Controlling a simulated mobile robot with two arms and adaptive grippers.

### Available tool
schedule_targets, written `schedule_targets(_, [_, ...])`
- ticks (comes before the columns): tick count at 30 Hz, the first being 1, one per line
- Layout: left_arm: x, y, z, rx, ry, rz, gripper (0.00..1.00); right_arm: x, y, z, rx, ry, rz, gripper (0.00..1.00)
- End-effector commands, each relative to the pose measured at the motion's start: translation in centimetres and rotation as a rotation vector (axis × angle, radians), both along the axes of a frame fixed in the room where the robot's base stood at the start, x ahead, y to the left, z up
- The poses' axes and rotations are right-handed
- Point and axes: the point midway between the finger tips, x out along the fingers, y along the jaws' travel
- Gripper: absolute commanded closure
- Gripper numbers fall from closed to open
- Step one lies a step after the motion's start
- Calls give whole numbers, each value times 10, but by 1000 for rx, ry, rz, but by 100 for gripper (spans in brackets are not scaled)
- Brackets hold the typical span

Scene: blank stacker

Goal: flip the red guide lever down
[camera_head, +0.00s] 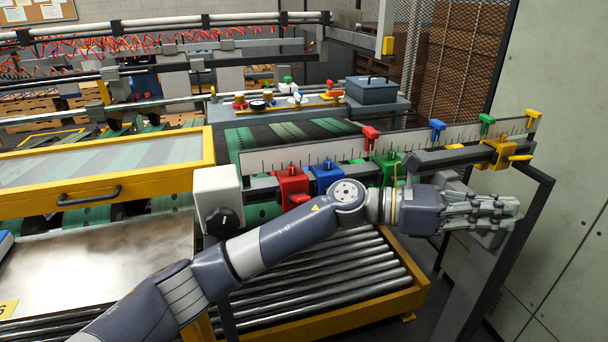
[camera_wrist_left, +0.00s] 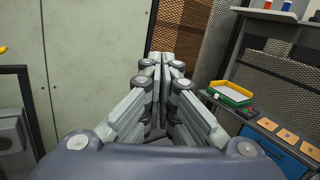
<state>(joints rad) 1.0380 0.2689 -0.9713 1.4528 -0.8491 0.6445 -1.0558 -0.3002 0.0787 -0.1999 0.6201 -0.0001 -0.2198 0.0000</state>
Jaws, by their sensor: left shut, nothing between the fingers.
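The red guide block (camera_head: 289,184) sits on the grey rail, just right of the white box with a black knob. A rounded red lever (camera_head: 300,198) shows at its lower right, close behind my left arm; its exact tilt is hard to tell. My right gripper is not in view.
Blue (camera_head: 325,174), green (camera_head: 388,165) and yellow (camera_head: 499,152) guide blocks share the rail. A ruler bar (camera_head: 300,155) with coloured pointers runs behind. A roller bed (camera_head: 340,275) lies below. The wall (camera_head: 562,130) stands at right.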

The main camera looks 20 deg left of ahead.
Motion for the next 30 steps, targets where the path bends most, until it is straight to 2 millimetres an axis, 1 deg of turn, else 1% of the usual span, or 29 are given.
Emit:
schedule_targets(1, [-4,-1,1,71,-100,-35,100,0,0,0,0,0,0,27])
schedule_targets(5, [-13,5,-8,266,-345,-137,100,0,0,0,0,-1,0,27])
schedule_targets(8, [-13,18,-16,421,-517,-216,100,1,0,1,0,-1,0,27])
schedule_targets(11, [-7,40,-21,583,-673,-293,100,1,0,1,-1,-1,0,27])
schedule_targets(14, [3,70,-22,752,-808,-369,100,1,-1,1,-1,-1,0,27])
schedule_targets(16, [13,94,-19,875,-888,-421,100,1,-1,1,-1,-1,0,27])
schedule_targets(17, [16,106,-16,926,-919,-444,100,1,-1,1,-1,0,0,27])
schedule_targets(18, [22,122,-12,999,-956,-474,100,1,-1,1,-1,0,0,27])
schedule_targets(20, [30,149,-2,1106,-1002,-517,100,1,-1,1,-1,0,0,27])
schedule_targets(21, [35,167,6,1180,-1028,-545,100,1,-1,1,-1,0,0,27])
schedule_targets(23, [41,195,20,1287,-1054,-585,100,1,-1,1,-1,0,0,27])
schedule_targets(24, [43,214,31,1354,-1066,-613,100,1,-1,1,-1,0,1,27])
schedule_targets(27, [47,256,58,1506,-1071,-667,100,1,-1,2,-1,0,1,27])
schedule_targets(30, [45,290,83,1622,-1057,-709,100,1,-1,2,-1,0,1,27])
